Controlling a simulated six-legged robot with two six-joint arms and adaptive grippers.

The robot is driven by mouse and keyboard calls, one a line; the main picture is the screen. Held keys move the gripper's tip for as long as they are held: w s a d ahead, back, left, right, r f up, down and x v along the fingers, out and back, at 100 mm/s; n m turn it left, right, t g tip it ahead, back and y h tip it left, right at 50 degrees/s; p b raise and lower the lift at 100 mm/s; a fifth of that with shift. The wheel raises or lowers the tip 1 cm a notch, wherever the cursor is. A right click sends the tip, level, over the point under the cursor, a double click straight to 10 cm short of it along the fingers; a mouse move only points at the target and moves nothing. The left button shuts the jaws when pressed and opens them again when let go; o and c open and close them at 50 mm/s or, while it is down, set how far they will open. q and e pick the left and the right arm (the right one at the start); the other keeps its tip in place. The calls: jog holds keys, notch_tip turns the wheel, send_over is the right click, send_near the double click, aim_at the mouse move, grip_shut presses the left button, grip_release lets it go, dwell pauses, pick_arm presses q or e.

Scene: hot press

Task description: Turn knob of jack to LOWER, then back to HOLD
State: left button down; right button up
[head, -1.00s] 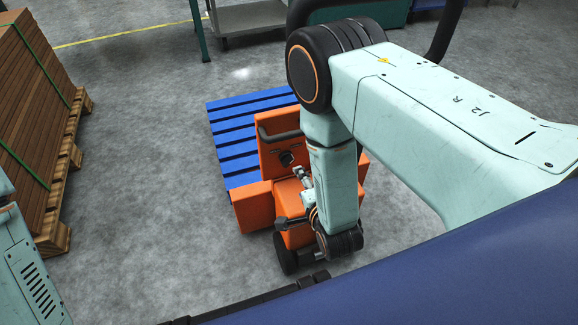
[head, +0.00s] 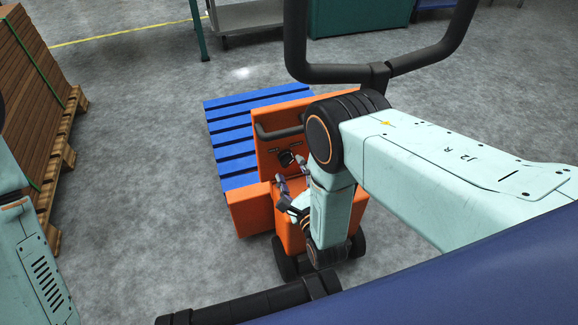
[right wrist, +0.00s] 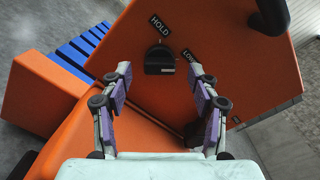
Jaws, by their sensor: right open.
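The orange jack (head: 285,112) stands on the floor in front of me in the head view. Its black knob (head: 285,158) is on the panel below the black handle (head: 277,133). In the right wrist view the knob (right wrist: 160,62) lies between and beyond the fingertips, apart from both. The HOLD label (right wrist: 160,25) is above the knob; the LOWER label (right wrist: 188,56) is to its right, partly hidden by a finger. I cannot tell which way the knob points. My right gripper (head: 293,176) is open and empty, facing the panel. My left gripper is out of view.
A blue slatted pallet (head: 228,132) lies behind and left of the jack. A wooden pallet (head: 60,165) with stacked brown boards (head: 32,75) stands at the left. A grey cart (head: 245,17) is at the back. The floor between is clear.

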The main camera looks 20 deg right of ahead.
aim_at(288, 163)
jog(key=shift+w+a+f+b, duration=0.1)
jog(key=shift+w+b, duration=0.3)
jog(key=shift+w, duration=1.25)
jog(key=c, duration=1.2)
